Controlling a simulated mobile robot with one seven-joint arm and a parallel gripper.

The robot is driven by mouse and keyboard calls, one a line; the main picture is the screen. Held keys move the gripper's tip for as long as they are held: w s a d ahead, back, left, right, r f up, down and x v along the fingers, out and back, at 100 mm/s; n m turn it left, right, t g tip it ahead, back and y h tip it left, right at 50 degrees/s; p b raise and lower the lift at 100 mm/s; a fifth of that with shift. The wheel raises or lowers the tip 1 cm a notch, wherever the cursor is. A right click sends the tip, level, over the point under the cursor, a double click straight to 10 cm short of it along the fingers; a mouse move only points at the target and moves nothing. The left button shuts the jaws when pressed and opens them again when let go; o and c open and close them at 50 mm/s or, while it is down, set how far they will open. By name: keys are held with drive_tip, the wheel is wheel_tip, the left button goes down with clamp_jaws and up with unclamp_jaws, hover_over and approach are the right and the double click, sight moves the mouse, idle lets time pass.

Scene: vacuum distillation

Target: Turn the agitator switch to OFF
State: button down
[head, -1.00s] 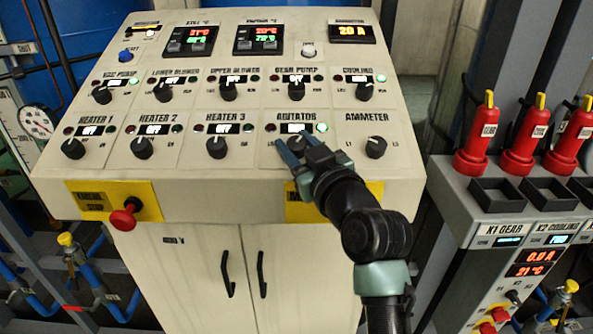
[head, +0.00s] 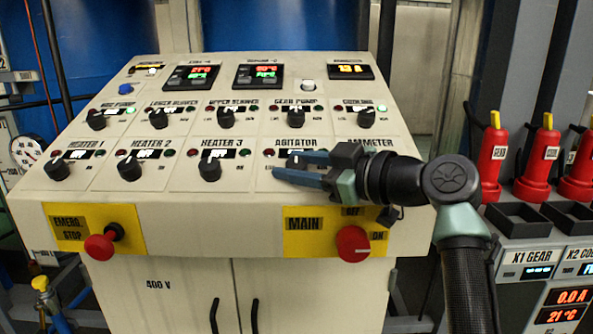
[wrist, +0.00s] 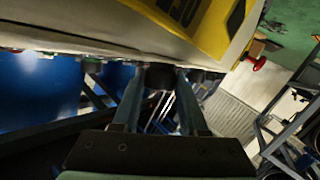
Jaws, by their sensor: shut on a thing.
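The agitator switch is a dark round knob on the sloped panel, under the AGITATOR label (head: 296,140). In the head view my gripper (head: 283,171) reaches in from the right with its blue fingers across the knob and hides most of it. In the wrist view the dark agitator knob (wrist: 158,77) sits between the two fingertips of my gripper (wrist: 160,90), and the jaws are shut on it. The knob's pointer is hidden. The red lamp (head: 269,153) beside the agitator display looks unlit; its green lamp is not clearly visible behind my gripper.
The heater 3 knob (head: 210,169) is close on the left and the gear pump knob (head: 282,118) is above. The red main switch (head: 353,243) lies below my gripper, the emergency stop (head: 101,246) lower left.

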drive_tip(key=shift+f, duration=0.1)
idle(0.4)
drive_tip(key=shift+c, duration=2.2)
unclamp_jaws()
drive_tip(key=shift+d, duration=0.1)
drive_tip(key=b+v, duration=0.1)
drive_tip(key=v, duration=1.2)
drive_tip(key=shift+w, duration=0.1)
